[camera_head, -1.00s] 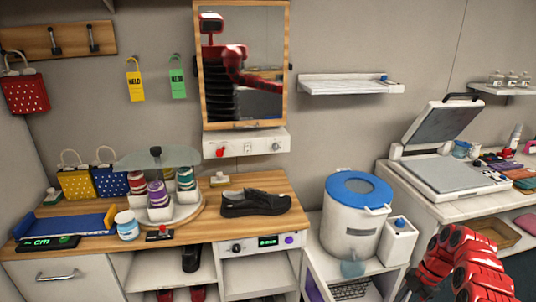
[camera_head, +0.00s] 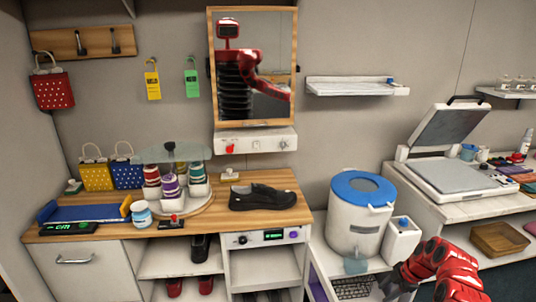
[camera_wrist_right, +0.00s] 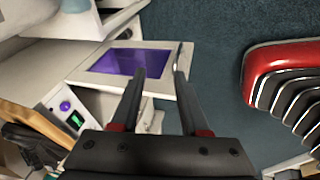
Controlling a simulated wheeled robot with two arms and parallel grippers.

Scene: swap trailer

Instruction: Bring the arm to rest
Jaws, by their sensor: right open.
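My red right arm comes in at the lower right of the head view, bent in front of the right-hand units. Behind the fingers are a white unit with a purple panel (camera_wrist_right: 120,62) and the dark teal floor (camera_wrist_right: 210,30). My left gripper is in neither view.
A wooden-topped counter (camera_head: 95,237) holds a black shoe (camera_head: 262,197) and a carousel of jars. A white bin with a blue lid (camera_head: 362,190) stands right of it. A press with a raised lid (camera_head: 450,140) stands on the right bench. Open floor shows in the wrist view.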

